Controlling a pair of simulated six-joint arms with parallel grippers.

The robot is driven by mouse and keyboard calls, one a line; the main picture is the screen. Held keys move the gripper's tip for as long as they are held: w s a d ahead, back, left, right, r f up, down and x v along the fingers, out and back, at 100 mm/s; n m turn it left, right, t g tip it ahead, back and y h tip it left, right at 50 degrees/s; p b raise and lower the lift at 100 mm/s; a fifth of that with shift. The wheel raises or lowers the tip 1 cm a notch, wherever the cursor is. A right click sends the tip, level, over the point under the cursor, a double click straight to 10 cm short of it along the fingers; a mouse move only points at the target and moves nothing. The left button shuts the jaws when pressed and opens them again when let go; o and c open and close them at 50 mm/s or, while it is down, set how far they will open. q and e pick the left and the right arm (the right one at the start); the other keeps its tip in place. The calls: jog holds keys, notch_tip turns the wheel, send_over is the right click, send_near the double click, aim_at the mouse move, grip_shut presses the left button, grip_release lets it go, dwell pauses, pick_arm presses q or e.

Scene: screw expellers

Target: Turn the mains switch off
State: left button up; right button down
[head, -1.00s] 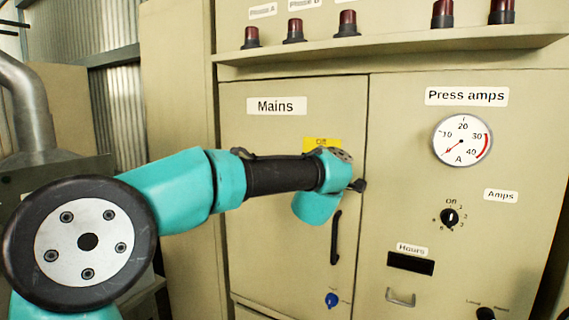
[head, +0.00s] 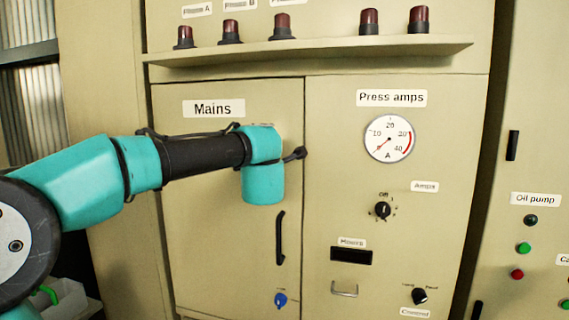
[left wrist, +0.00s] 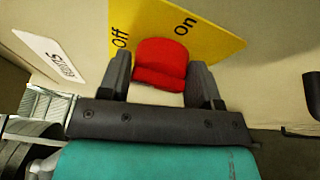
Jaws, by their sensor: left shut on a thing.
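The mains switch shows in the left wrist view as a red handle (left wrist: 160,62) on a yellow plate (left wrist: 205,30) marked "Off" and "On". The handle lies between the two words; I cannot tell which it is set to. My left gripper (left wrist: 160,82) is shut on the red handle, one dark finger on each side. In the head view my left wrist covers the switch and plate, below the "Mains" label (head: 213,109) on the left cabinet door (head: 210,240). My right gripper is in neither view.
A dark door handle (head: 280,238) and a blue knob (head: 280,300) are below my left wrist. To the right are the amps gauge (head: 389,138) and a selector knob (head: 382,210). A shelf (head: 320,50) with red lamps juts out above.

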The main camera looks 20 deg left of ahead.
pick_arm(q)
jog(key=shift+f, duration=0.25)
jog(key=o, duration=1.2)
jog(key=shift+r, duration=0.1)
jog(key=v, duration=1.7)
jog(key=shift+s, duration=0.2)
